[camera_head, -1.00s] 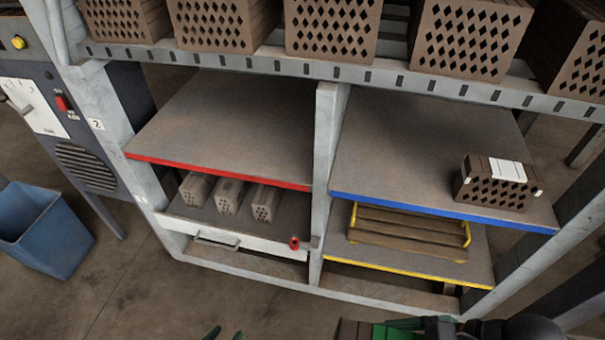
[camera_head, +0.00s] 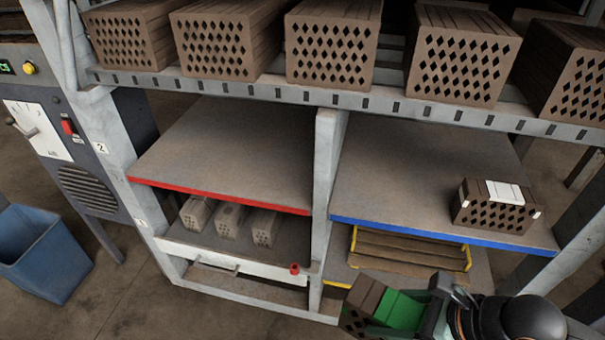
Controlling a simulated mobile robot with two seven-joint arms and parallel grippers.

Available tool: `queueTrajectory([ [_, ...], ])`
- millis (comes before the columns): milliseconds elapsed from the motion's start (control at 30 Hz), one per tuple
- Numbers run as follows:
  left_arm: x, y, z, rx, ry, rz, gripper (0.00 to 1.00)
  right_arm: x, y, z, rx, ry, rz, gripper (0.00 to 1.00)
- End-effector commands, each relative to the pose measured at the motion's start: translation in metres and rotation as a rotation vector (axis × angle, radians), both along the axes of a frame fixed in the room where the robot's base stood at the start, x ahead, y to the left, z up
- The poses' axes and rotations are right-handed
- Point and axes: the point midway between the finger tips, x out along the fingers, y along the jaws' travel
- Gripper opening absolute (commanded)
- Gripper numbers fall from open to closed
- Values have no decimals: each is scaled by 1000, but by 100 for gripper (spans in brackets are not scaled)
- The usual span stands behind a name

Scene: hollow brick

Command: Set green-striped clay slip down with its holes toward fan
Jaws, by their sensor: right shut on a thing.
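The green-striped clay slip (camera_head: 368,298) is at the bottom of the head view, brown with a broad green band across it. Its lower left end face, partly cut off by the picture edge, shows dark holes. My right gripper (camera_head: 436,308) is shut on it from the right and holds it up in front of the shelf rack, apart from the shelves. The far side of the slip is hidden. No fan is clearly seen; a round vent grille (camera_head: 84,187) is on the grey machine at the left. My left gripper is not in view.
The red-edged shelf (camera_head: 230,150) is empty. The blue-edged shelf (camera_head: 400,165) holds a white-striped hollow brick (camera_head: 492,207) at its right. Below are three small bricks (camera_head: 229,222) and a yellow-framed rack (camera_head: 410,255). Big hollow bricks (camera_head: 333,48) line the top. A blue bin (camera_head: 42,255) stands left.

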Motion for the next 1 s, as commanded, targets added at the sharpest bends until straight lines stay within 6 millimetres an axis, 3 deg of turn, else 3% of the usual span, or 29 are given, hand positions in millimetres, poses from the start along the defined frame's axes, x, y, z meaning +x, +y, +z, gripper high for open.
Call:
queueTrajectory([
  [100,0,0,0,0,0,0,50,30,-5,22,5,-19,-114,8],
  [400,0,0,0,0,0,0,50,81,-19,66,6,-17,-377,8],
  [1000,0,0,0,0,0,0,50,139,-45,164,9,-12,-833,8],
])
